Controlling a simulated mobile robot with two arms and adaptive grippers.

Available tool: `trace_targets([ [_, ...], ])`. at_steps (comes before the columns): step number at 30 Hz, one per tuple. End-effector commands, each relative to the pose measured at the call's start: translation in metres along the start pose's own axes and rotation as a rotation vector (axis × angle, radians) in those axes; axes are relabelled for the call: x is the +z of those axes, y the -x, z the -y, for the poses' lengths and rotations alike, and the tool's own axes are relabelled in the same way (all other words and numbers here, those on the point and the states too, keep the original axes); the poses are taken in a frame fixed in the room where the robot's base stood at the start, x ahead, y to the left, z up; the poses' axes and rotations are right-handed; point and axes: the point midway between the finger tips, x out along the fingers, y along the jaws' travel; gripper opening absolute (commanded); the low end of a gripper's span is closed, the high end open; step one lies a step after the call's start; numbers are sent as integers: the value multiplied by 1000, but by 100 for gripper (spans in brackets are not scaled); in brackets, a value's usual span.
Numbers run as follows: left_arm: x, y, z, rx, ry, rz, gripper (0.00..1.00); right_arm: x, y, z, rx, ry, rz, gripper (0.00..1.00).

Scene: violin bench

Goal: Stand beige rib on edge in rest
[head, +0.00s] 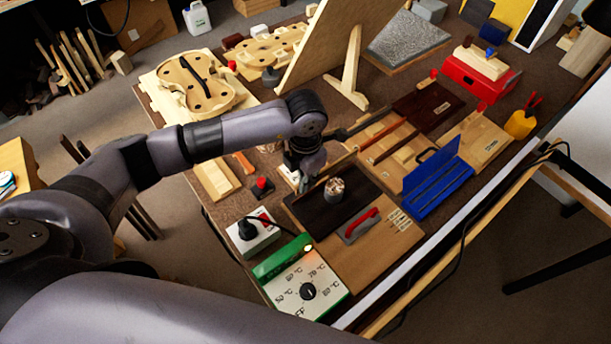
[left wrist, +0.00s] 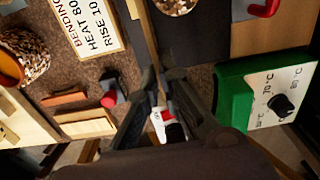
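My left gripper (head: 308,176) is over the near-left part of the bench, beside the dark board (head: 318,214). In the left wrist view its two dark fingers (left wrist: 163,84) are close together around a thin beige strip, which looks like the beige rib (left wrist: 153,45). The strip runs from between the fingertips toward the picture's top, its far end cut off. In the head view the arm and gripper hide much of it. I cannot pick out the rest with certainty. My right gripper is not in view.
A mottled round post (head: 335,188) stands on the dark board close to the gripper. A control box (head: 305,285) and a plug box (head: 252,236) stand near the front. A red-knobbed block (head: 262,186), a blue tray (head: 437,182) and a leaning panel (head: 338,40) surround the work area.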

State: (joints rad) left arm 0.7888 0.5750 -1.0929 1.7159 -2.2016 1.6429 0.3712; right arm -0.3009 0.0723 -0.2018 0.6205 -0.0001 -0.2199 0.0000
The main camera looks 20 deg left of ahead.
Motion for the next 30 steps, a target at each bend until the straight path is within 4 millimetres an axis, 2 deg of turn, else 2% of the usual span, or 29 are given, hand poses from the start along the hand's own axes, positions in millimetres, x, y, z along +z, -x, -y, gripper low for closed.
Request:
trace_targets([
  [1, 0, -9, 0, -1, 0, -1, 0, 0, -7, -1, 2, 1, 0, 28],
  [15, 0, -55, 0, 0, 0, 0, 0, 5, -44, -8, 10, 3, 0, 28],
  [28, 0, -59, 0, -1, 0, 0, 0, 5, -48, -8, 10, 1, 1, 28],
  [30, 0, -59, 0, 0, 0, 0, 8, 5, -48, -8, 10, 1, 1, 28],
])
